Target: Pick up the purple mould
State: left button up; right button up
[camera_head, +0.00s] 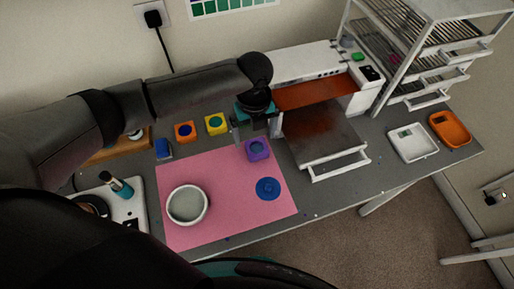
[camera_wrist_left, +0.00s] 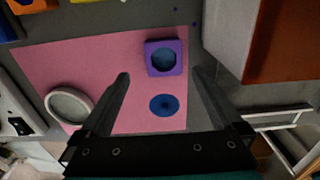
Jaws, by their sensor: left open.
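The purple mould (camera_head: 258,149) is a small square block with a round blue-filled hollow. It sits on the far right part of the pink mat (camera_head: 222,222). In the left wrist view the purple mould (camera_wrist_left: 165,57) lies beyond my fingertips, between their lines and right of centre. My left gripper (camera_head: 256,132) is open and empty, and hangs above and close to the mould. Its two fingers show apart in the left wrist view (camera_wrist_left: 160,76). My right gripper is not in view.
A blue disc (camera_head: 268,188) and a white round bowl (camera_head: 188,205) are on the mat. Yellow (camera_head: 216,123) and orange (camera_head: 185,131) moulds stand behind it. A white machine with an open drawer (camera_head: 338,164) is close on the right. White (camera_head: 412,142) and orange (camera_head: 450,128) trays lie farther right.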

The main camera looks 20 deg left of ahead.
aim_at(257, 152)
pick_arm(q)
jog(key=shift+w+d+f, duration=0.1)
jog(key=shift+w+f, duration=0.05)
jog(key=shift+f, duration=1.35)
jog(key=shift+w+d+f, duration=0.1)
jog(key=shift+w+f, duration=0.05)
jog(key=shift+f, duration=1.3)
jog(key=shift+c, duration=0.4)
jog(key=c, duration=1.3)
jog(key=shift+o, duration=0.2)
jog(key=shift+r, duration=0.15)
